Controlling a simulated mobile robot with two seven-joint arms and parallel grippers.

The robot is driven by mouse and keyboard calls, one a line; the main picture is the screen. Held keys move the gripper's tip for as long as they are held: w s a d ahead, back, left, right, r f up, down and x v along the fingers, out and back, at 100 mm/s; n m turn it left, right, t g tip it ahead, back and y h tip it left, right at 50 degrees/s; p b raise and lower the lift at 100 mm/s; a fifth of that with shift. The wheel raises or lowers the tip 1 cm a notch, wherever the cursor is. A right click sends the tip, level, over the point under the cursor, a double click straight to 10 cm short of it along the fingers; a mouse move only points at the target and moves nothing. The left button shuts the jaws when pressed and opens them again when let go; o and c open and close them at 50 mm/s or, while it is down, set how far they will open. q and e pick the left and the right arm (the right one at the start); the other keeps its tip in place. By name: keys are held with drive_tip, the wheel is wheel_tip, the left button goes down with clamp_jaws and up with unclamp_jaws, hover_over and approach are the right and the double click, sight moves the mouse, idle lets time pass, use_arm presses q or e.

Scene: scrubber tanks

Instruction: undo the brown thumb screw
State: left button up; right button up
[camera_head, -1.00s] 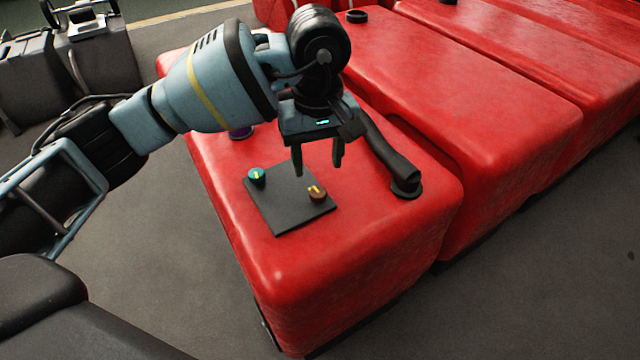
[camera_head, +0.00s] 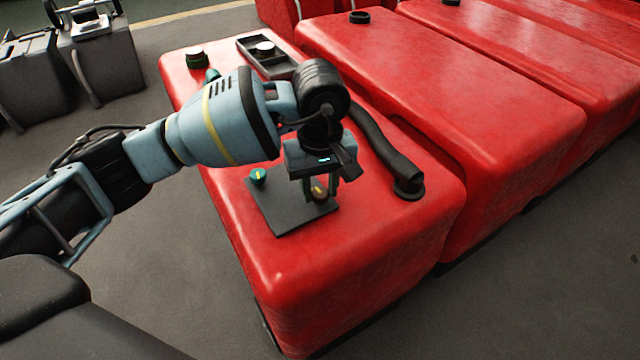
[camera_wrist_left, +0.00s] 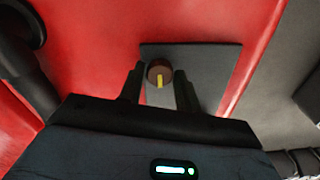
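The brown thumb screw (camera_head: 319,193), with a yellow mark on top, sits on a dark square plate (camera_head: 280,216) on the red tank. My left gripper (camera_head: 320,198) points down over it, with one finger on each side of the screw. In the left wrist view, the brown screw (camera_wrist_left: 159,72) shows between the two fingertips of the left gripper (camera_wrist_left: 160,78). The fingers look apart, with narrow gaps beside the screw, so the gripper appears open around it. My right gripper is not in view.
A green thumb screw (camera_head: 258,176) with a yellow mark stands at the plate's left corner. A black hose (camera_head: 386,145) runs along the tank right of the gripper. The tank's front top is clear.

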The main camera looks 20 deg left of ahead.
use_arm(q)
drive_tip(key=c, duration=0.5)
drive_tip(key=shift+c, duration=0.2)
